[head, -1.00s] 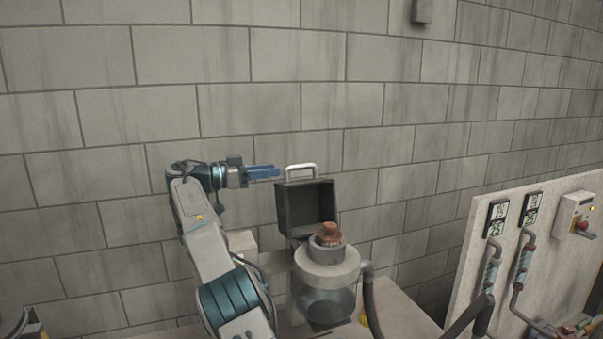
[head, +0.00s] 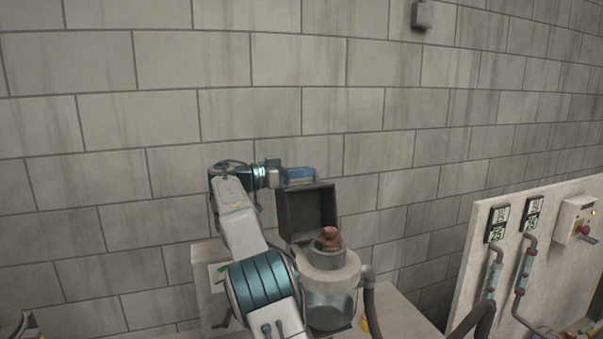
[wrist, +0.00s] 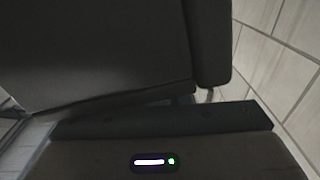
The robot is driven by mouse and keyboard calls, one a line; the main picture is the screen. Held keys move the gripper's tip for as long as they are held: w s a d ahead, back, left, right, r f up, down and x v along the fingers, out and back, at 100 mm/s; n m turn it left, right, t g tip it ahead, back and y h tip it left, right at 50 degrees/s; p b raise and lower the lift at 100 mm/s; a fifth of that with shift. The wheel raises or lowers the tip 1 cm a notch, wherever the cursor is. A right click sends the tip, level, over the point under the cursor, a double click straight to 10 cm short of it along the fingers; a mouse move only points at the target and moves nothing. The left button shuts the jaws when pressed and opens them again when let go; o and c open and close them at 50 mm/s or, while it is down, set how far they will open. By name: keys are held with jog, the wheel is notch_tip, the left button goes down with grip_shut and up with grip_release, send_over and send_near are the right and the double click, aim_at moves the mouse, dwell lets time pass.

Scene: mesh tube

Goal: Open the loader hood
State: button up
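The loader hood (head: 307,212) is a dark grey, open-faced box. It stands raised behind the round loader body (head: 328,262), its hollow side facing the head camera. My gripper (head: 301,173), with blue fingers, is at the hood's top edge, where the fingers cover the handle. I cannot tell whether they touch or grip it. In the wrist view a large dark panel (wrist: 100,55), apparently the hood, fills the upper left. The finger gap does not show clearly there.
A reddish-brown lumpy piece (head: 329,238) sits in the loader's top opening. A dark hose (head: 370,303) runs down at its right. A pale panel with gauges and pipes (head: 545,245) stands at the right. The block wall (head: 420,110) is close behind the hood.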

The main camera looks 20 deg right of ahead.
aim_at(306, 186)
grip_shut()
jog(key=shift+s+b, duration=0.15)
jog(key=shift+b, duration=0.45)
jog(key=shift+s+r+b, duration=0.2)
jog(key=shift+s+b, duration=0.5)
jog(key=shift+b, duration=0.45)
jog(key=shift+s+r+m+b, duration=0.6)
jog(key=shift+s+b, duration=0.25)
jog(key=shift+b, duration=0.25)
jog(key=o, duration=0.7)
grip_release()
